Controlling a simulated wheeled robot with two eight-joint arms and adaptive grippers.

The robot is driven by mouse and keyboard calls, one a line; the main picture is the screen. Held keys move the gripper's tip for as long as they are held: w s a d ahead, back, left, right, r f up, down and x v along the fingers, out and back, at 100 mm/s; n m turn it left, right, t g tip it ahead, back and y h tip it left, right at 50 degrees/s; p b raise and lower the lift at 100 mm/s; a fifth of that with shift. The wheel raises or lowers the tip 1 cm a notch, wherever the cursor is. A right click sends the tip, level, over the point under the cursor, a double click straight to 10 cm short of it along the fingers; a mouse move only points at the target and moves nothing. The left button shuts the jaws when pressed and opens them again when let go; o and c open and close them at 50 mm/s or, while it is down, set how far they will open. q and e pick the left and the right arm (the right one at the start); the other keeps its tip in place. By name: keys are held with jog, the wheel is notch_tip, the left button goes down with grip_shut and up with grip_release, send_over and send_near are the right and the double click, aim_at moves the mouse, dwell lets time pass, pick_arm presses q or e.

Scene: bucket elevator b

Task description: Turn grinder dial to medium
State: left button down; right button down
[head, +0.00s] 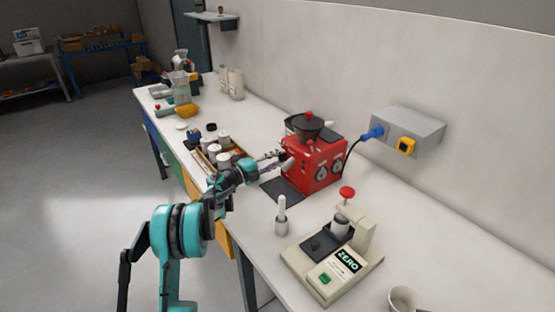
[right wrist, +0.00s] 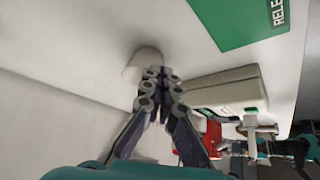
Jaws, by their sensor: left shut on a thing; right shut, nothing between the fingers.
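The red grinder (head: 316,164) stands on the bench with a dark hopper (head: 308,126) on top. Two round dial-like faces (head: 322,172) show on its right-hand front side. My left gripper (head: 284,161) reaches in from the left to the grinder's left face and is shut on a small pale knob there, which I take as the grinder dial. The fingers partly hide it, and its setting cannot be read. My right gripper (right wrist: 157,72) is shut and empty in the right wrist view, close to a pale cup (right wrist: 145,62). It does not show in the head view.
A beige device marked ZERO (head: 333,258) stands front right of the grinder, beside a white-handled tool in a holder (head: 281,218). A wooden rack of jars (head: 205,158) lies left of the grinder, near my left arm. A grey socket box (head: 408,128) is on the wall.

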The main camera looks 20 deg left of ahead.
dwell(0.4)
pick_arm(q)
jog(key=c, duration=1.4)
grip_release()
jog(key=shift+c, duration=0.2)
jog(key=v, duration=1.2)
